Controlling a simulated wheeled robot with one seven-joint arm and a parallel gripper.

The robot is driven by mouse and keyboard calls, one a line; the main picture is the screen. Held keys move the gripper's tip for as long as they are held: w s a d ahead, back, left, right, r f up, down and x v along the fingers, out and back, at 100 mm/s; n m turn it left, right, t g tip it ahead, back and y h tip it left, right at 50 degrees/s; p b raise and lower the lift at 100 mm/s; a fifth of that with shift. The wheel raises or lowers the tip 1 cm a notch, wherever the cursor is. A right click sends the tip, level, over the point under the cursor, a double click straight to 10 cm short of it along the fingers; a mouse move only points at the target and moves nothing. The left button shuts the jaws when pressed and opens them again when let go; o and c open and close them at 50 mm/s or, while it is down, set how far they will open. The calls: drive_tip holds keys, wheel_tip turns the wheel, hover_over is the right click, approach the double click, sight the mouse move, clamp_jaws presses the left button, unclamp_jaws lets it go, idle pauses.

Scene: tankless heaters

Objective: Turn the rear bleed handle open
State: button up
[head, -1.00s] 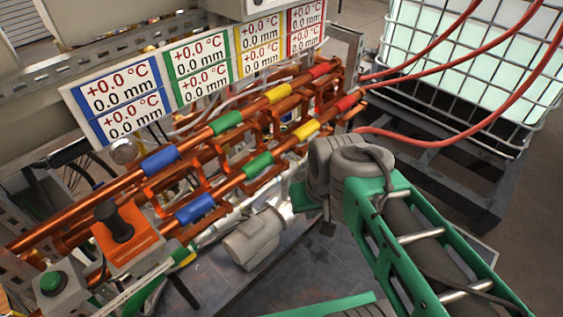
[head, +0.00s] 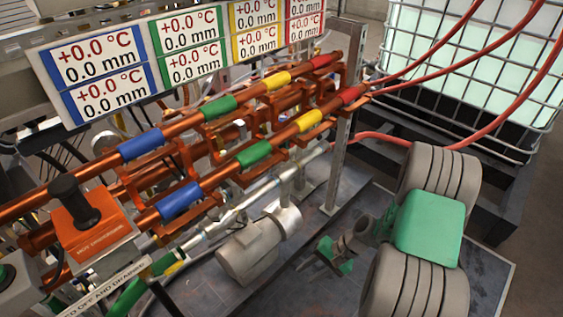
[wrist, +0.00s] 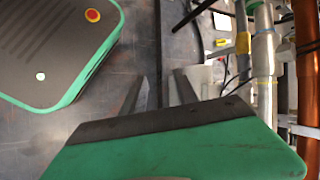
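My gripper (head: 322,260) hangs over the grey floor plate, right of the grey motor-like cylinder in the head view. In the wrist view its two grey fingers (wrist: 162,92) stand apart with nothing between them. A small yellow handle-like part (wrist: 243,43) is on the pipework right of the fingers, apart from them. In the head view a yellow part (head: 173,268) shows low on the pipes at bottom left. I cannot tell which part is the rear bleed handle.
Copper pipes with blue, green, yellow and red bands (head: 180,199) run diagonally below a display panel (head: 190,45). The grey motor (head: 246,252) stands on the floor plate (head: 330,293). Red hoses (head: 440,60) pass a caged tank (head: 470,70). An orange box with a black knob (head: 92,232) is at left.

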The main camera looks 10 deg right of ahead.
drive_tip(key=w+a+r+m+t+y, duration=0.1)
drive_tip(key=w+r+m+t, duration=0.35)
drive_tip(key=w, duration=0.45)
drive_tip(key=w+a+r+m+t+y, duration=0.1)
drive_tip(key=w+r+m+t+y, duration=0.15)
drive_tip(key=w+r, duration=0.45)
drive_tip(key=w+d+r+m+t+h, duration=0.1)
drive_tip(key=w+d+r+m+t, duration=0.3)
drive_tip(key=w+r+m+t, duration=0.6)
drive_tip(key=w+a+r+m+g, duration=0.1)
drive_tip(key=w+a+m+g, duration=0.1)
drive_tip(key=w+a+m, duration=0.2)
drive_tip(key=shift+w+a+m+g, duration=0.25)
drive_tip(key=shift+a+m+g, duration=0.05)
drive_tip(key=shift+a+g, duration=0.1)
drive_tip(key=shift+c, duration=0.4)
drive_tip(key=shift+d, duration=0.1)
clamp_jaws()
